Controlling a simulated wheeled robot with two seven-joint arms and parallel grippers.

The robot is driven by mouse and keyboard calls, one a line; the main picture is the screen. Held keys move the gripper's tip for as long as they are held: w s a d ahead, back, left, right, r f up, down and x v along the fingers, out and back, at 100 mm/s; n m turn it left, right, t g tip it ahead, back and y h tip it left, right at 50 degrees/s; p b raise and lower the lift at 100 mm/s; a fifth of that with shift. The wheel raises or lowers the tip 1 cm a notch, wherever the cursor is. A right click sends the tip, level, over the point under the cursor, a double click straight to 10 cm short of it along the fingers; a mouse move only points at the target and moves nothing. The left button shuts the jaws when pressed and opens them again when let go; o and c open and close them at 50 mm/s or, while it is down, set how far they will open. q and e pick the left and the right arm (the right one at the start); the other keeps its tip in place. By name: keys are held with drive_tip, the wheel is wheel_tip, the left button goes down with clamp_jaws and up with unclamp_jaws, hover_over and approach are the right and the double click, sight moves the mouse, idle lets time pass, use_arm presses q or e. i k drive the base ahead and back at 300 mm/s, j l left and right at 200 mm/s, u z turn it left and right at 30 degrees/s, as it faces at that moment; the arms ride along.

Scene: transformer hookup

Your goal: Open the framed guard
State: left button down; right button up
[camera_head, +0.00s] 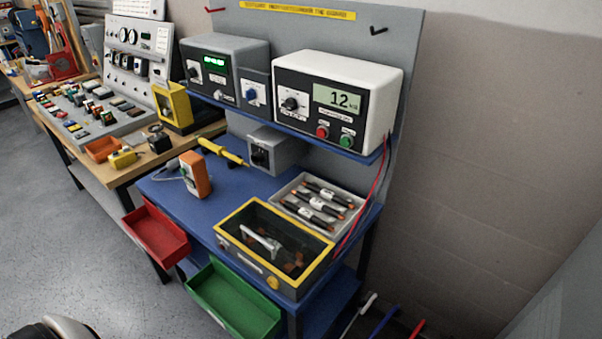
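The framed guard (308,232) is a yellow frame around a clear panel, lying flat and closed on a grey box at the front of the blue bench. A pale bar handle (260,241) sits on the panel. Copper-coloured parts (293,262) show dimly through it. A round yellow knob (273,283) is on the box's front face. Neither gripper can be made out in the view.
A grey tray (352,219) with several dark rods lies right behind the guard. An orange meter (195,175) and yellow probe (222,151) are to its left. Green (235,300) and red (156,235) drawers stick out in front. A white 12 kV unit (385,80) stands on the shelf above.

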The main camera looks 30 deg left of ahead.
sight(245, 230)
drive_tip(key=u, duration=1.15)
